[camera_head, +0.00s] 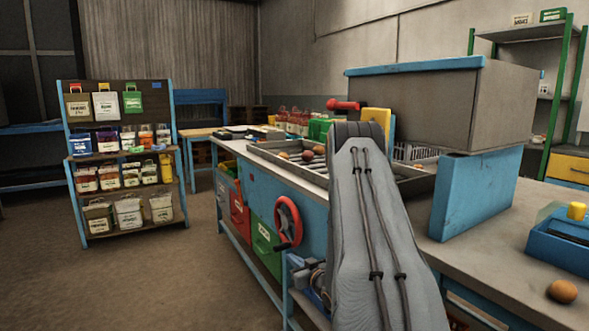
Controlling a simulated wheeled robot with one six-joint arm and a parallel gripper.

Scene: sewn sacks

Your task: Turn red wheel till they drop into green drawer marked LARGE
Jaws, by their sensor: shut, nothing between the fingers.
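The red wheel (288,221) is mounted upright on the front of the blue bench, with a dark crank handle at its lower side. The green drawer (264,241) sits low in the bench front, just left of the wheel. It has a white label whose words are too small to read. My grey arm rises in front of the bench, right of the wheel. My gripper is not visible.
A red drawer (239,213) is left of the green one. A large grey bin with blue edging (440,105) stands behind my arm. A round orange item (562,291) lies on the right counter. A shelf of sacks (122,160) stands left. Floor (165,280) between is clear.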

